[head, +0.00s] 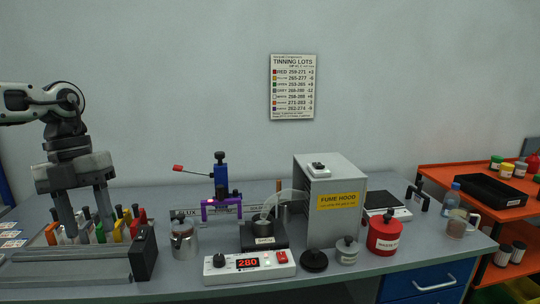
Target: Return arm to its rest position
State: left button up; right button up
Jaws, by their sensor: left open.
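My left arm comes in from the left edge, and its left gripper (88,228) points straight down. Its two dark fingers are spread apart with a clear gap between them, and nothing is seen held. The fingertips are in front of or among the coloured spools or bottles in a rack (48,262) at the left of the bench; I cannot tell whether they touch any of them. The fingers hide part of these items. My right gripper is not in view.
The bench (255,189) holds a metal pot (184,240), a purple-and-blue stand (222,190), a controller reading 280 (250,265), a grey fume hood (322,226) and a red canister (384,236). An orange shelf (449,176) stands at right. The air above the bench is mostly free.

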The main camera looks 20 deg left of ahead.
pick_arm(q)
jog(key=w+d+f+n+t+h, duration=0.3)
jog(key=d+f+n+t+h, duration=0.3)
jog(key=f, duration=0.5)
jog(key=w+d+f+n+t+h, duration=0.35)
jog(key=d+f+t, duration=0.35)
jog(key=f, duration=0.4)
jog(key=s+d+f+n+y, duration=0.4)
jog(key=s+d+f+n, duration=0.1)
jog(key=d+f+n, duration=0.2)
jog(key=s+d+f+n+g+y, duration=0.1)
jog(key=s+d+f+n+y, duration=0.4)
jog(key=d+f+n, duration=0.3)
notch_tip(320, 180, down, 2)
jog(key=s+n, duration=0.1)
jog(key=n, duration=0.2)
jog(key=shift+g, duration=0.3)
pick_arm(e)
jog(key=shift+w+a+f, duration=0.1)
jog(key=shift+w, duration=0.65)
